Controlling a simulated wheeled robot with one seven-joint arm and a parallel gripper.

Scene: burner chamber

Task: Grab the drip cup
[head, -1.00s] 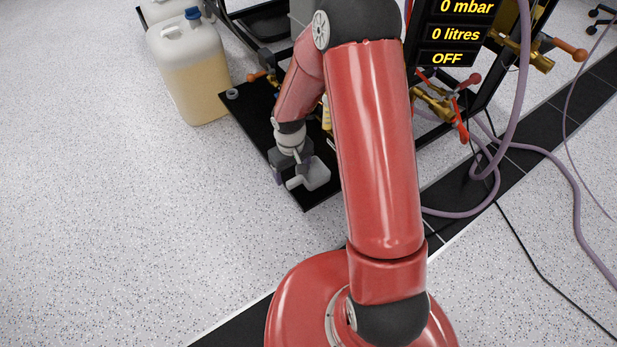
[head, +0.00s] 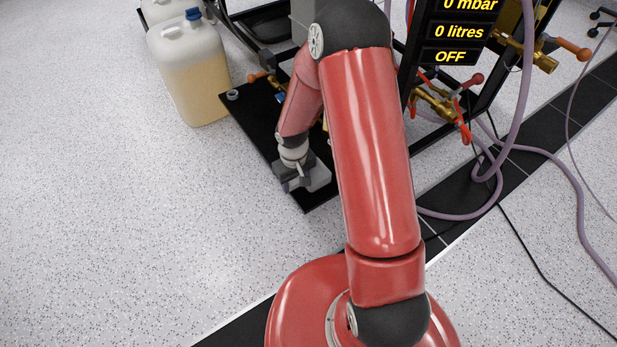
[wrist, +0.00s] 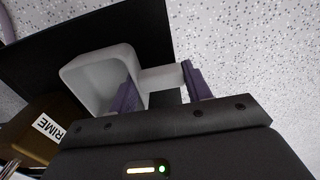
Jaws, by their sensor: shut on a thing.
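The drip cup is a light grey, square-mouthed cup with a short handle. In the wrist view the drip cup (wrist: 98,72) lies at upper left, its open mouth showing. My gripper (wrist: 158,80) has its two purple fingers on either side of the handle and is shut on it. In the head view my gripper (head: 290,184) is over the near end of the black platform, with the grey drip cup (head: 321,179) just to its right. The hand partly hides the cup there.
The black platform (head: 262,128) carries a small grey ring (head: 232,95) at its left edge. A jerrycan (head: 190,75) stands to the left. A frame with brass valves (head: 435,104) and purple hoses (head: 483,200) is at right. The floor at left is clear.

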